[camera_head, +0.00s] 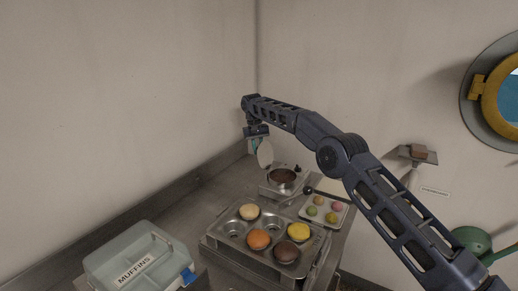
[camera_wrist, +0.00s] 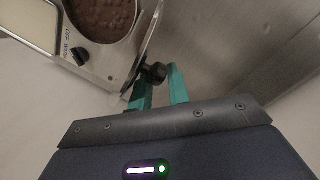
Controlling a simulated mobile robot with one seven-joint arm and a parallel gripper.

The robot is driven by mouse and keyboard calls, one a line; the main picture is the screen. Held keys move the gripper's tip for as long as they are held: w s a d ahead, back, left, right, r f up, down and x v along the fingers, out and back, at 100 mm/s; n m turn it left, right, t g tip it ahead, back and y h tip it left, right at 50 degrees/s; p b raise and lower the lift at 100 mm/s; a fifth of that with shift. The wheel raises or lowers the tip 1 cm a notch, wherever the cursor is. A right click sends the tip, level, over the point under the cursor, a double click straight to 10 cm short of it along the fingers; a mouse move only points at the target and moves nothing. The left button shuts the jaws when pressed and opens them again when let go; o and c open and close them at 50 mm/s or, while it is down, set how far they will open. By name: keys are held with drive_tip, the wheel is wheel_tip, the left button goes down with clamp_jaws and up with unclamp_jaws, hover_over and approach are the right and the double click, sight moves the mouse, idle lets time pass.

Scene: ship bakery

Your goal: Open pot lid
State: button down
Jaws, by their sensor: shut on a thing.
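The pot (camera_head: 283,175) stands uncovered at the back of the counter, with brown chocolate-like contents. Its open top (camera_wrist: 98,14) also shows at the upper left of the wrist view. The pale round lid (camera_head: 265,153) hangs on edge, tilted steeply, just left of and above the pot. In the wrist view the lid (camera_wrist: 147,38) is seen nearly edge-on beside the pot. My gripper (camera_head: 254,144) is shut on the lid's black knob (camera_wrist: 154,72), which sits between the teal fingers (camera_wrist: 160,88). Whether the lid's lower edge touches anything is unclear.
A muffin tin (camera_head: 222,243) with several coloured muffins stands in front of the pot. A small tray of macaron-like sweets (camera_head: 325,210) is to the right. A "MUFFINS" box (camera_head: 130,258) sits at lower left. Walls close in behind; bare counter (camera_head: 200,205) lies left of the tin.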

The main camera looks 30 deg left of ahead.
drive_tip(key=shift+s+a+f, duration=0.25)
drive_tip(key=shift+s+a, duration=0.25)
drive_tip(key=shift+s, duration=0.3)
drive_tip(key=c, duration=1.3)
unclamp_jaws()
drive_tip(key=shift+o, duration=0.2)
drive_tip(key=shift+w+r, duration=0.1)
drive_tip(key=shift+r, duration=0.05)
drive_tip(key=shift+w+d+r, duration=0.25)
